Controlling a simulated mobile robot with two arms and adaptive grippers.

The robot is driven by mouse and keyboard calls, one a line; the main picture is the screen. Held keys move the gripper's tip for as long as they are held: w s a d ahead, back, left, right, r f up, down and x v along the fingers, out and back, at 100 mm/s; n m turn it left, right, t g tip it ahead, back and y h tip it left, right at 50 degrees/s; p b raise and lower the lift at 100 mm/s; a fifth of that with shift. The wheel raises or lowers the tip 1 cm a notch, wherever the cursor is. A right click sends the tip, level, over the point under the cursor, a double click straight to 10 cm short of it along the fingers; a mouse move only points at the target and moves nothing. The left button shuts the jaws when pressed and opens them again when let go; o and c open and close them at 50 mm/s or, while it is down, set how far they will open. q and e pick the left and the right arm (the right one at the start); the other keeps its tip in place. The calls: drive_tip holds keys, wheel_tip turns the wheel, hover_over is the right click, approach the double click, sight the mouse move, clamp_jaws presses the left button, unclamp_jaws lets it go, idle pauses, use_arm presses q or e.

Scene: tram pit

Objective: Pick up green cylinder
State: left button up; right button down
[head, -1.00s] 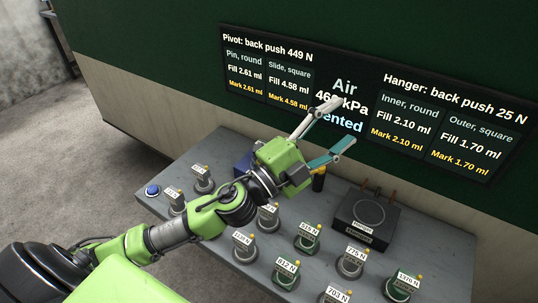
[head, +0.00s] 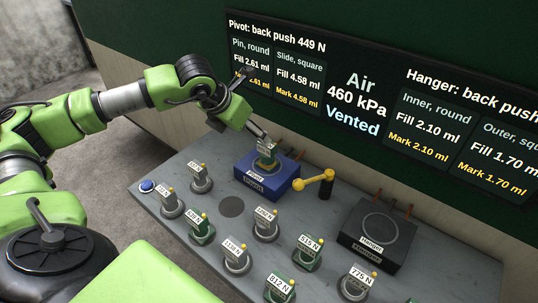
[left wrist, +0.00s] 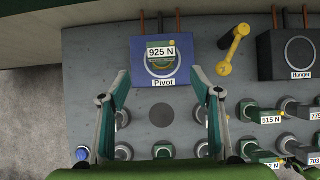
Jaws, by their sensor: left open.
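A green cylinder (head: 266,160) with a white tag stands on the blue Pivot block (head: 252,183). The left wrist view shows its tag, 925 N (left wrist: 160,52), on the block between and beyond my fingers. Other green cylinders stand on the grey table: one in the left cluster (head: 201,232), one tagged 515 N (head: 307,256), and one tagged 812 N (head: 279,291). My right gripper is not in view.
A yellow lever (head: 316,182) stands right of the Pivot block, and a black Hanger block (head: 378,240) is farther right. Grey cylinders, one tagged 775 N (head: 355,286), crowd the front. A blue button (head: 147,187) is at the left. A dark round spot (head: 231,207) is bare.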

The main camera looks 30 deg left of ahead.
sight(267, 149)
use_arm(q)
drive_tip(key=p+x, duration=0.1)
drive_tip(key=x, duration=0.3)
drive_tip(key=p+x, duration=0.1)
drive_tip(key=x, duration=0.3)
drive_tip(key=shift+d, duration=0.2)
drive_tip(key=p+x, duration=0.2)
drive_tip(key=x, duration=0.1)
drive_tip(key=shift+w+f, duration=0.15)
drive_tip(key=shift+f, duration=0.1)
drive_tip(key=shift+w+f, duration=0.3)
drive_tip(key=shift+f, duration=0.25)
drive_tip(key=c, duration=1.4)
drive_tip(key=shift+r, duration=0.1)
drive_tip(key=shift+c, duration=0.7)
drive_tip(key=shift+r, duration=0.1)
